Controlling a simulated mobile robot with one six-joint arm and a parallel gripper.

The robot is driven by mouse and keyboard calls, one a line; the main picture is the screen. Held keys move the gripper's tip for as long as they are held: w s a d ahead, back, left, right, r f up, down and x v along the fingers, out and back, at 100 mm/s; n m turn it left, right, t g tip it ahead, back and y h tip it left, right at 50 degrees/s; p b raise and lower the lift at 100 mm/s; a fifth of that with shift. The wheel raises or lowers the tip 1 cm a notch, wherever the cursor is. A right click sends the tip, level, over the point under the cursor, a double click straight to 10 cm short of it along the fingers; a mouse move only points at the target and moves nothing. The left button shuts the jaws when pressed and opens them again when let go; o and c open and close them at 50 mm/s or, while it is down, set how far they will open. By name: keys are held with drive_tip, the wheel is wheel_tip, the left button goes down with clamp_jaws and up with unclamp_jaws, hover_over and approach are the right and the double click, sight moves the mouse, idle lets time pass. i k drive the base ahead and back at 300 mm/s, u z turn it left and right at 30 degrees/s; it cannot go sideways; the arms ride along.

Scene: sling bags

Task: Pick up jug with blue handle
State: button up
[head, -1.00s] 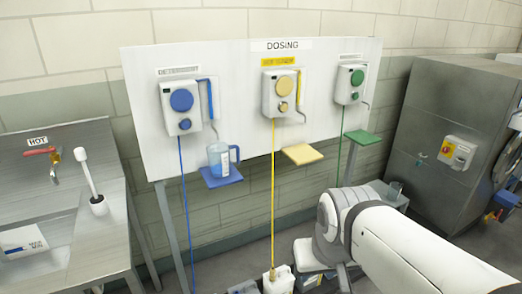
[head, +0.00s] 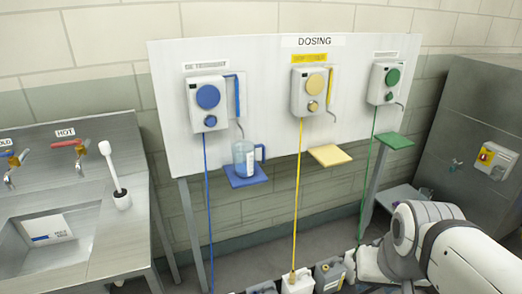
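The jug with the blue handle (head: 244,158) stands upright on the blue shelf (head: 246,177) under the detergent dispenser. It is a clear, bluish jug, with its handle on the right side. The dispenser's spout hangs just above it. A white part of my arm shows at the lower right, well apart from the jug. My gripper is not in the picture, so whether it is open or shut does not show.
A yellow shelf (head: 329,156) and a green shelf (head: 394,141) stick out to the right of the jug, both empty. A metal sink (head: 62,232) stands at left. Several canisters (head: 298,283) stand on the floor below the board (head: 270,130).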

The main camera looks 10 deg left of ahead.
sight(244, 152)
drive_tip(key=i, duration=0.95)
drive_tip(key=z, duration=0.05)
